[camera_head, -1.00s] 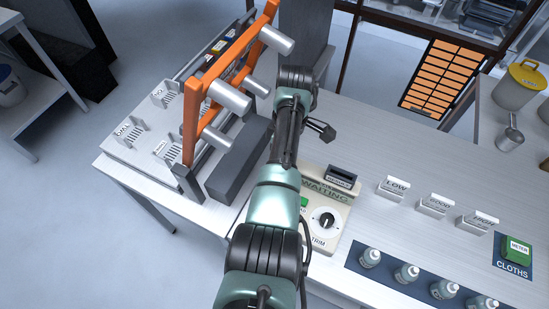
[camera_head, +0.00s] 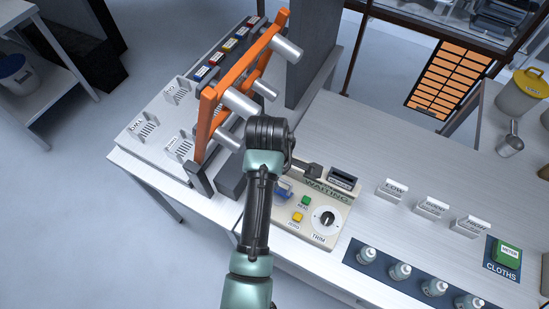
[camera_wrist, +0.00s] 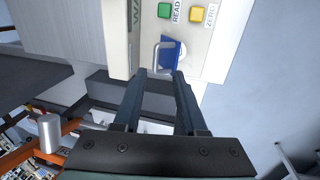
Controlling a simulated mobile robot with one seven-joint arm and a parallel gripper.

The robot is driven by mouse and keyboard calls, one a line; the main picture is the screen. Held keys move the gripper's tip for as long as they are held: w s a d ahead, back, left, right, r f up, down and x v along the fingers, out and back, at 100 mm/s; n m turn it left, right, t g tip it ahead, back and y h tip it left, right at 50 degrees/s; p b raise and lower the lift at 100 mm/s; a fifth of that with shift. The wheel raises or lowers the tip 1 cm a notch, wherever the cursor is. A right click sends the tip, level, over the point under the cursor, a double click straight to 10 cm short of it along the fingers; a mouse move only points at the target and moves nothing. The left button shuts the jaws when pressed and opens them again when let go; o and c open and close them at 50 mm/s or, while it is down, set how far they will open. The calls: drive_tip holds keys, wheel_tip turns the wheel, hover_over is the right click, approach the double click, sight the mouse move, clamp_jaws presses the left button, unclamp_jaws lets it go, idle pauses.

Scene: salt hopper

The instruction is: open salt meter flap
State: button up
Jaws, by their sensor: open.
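The salt meter (camera_head: 318,212) is a cream box on the bench, with a "WAITING" display and a trim knob. Its blue flap (camera_head: 284,187) is at the left end, partly behind my arm in the head view. In the wrist view the blue flap (camera_wrist: 170,54) has a pale metal loop handle (camera_wrist: 157,57), and a pale round part shows at its right edge. I cannot tell how far the flap stands open. My gripper (camera_wrist: 159,75) is open. Its fingertips are just short of the flap and handle, with nothing seen between them. The head view hides the fingers behind my wrist.
Green (camera_wrist: 165,10) and yellow (camera_wrist: 197,14) buttons sit beside the flap. An orange frame with grey cylinders (camera_head: 235,85) and a dark block stand close left of my arm. Label cards (camera_head: 431,207) and several bottles (camera_head: 400,271) are to the right.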

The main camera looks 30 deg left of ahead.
wheel_tip(320, 180, up, 10)
drive_tip(key=s, duration=0.2)
drive_tip(key=shift+f+p, duration=0.15)
drive_tip(key=shift+p, duration=0.3)
